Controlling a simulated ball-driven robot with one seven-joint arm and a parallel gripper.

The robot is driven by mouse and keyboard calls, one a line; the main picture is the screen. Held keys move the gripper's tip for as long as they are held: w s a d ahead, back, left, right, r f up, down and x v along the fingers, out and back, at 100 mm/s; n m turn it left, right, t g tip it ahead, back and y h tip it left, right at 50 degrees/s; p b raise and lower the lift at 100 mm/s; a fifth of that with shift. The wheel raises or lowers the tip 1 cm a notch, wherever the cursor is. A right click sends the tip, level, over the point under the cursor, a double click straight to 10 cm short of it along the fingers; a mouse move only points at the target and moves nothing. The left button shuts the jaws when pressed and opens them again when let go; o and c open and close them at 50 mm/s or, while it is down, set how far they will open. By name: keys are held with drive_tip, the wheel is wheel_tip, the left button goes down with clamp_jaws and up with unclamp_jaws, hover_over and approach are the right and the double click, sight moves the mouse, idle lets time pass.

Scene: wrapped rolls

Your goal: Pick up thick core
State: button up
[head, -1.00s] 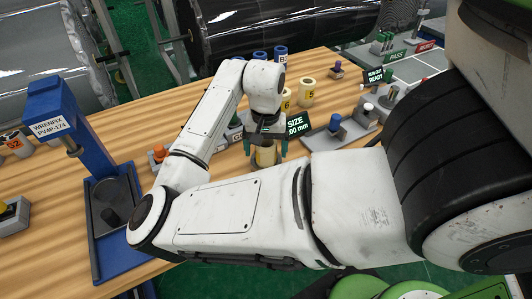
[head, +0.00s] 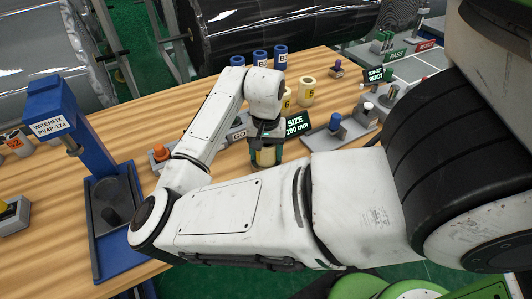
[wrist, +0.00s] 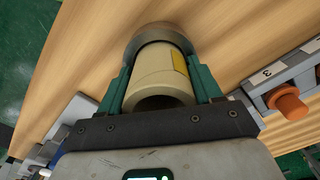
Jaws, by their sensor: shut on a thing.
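A beige hollow core (wrist: 158,84) with a yellow label stands between my gripper's green fingers in the wrist view. Its open end faces the camera. A grey round ring or holder (wrist: 150,36) shows around its far end; I cannot tell whether they touch. My gripper (head: 266,160) is shut on this core, with one finger on each side. In the head view the core (head: 265,156) shows only partly below my wrist, near the front of the wooden table.
Beige cores marked 5 (head: 307,92) and 6 (head: 287,101) stand behind my gripper. Several blue cores (head: 260,58) stand farther back. A SIZE 100 mm display (head: 297,125) is close on the right. A blue press (head: 68,125) stands left. An orange knob (wrist: 288,102) is near the right finger.

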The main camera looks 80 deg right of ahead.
drive_tip(key=shift+c, duration=0.7)
drive_tip(key=shift+r, duration=0.15)
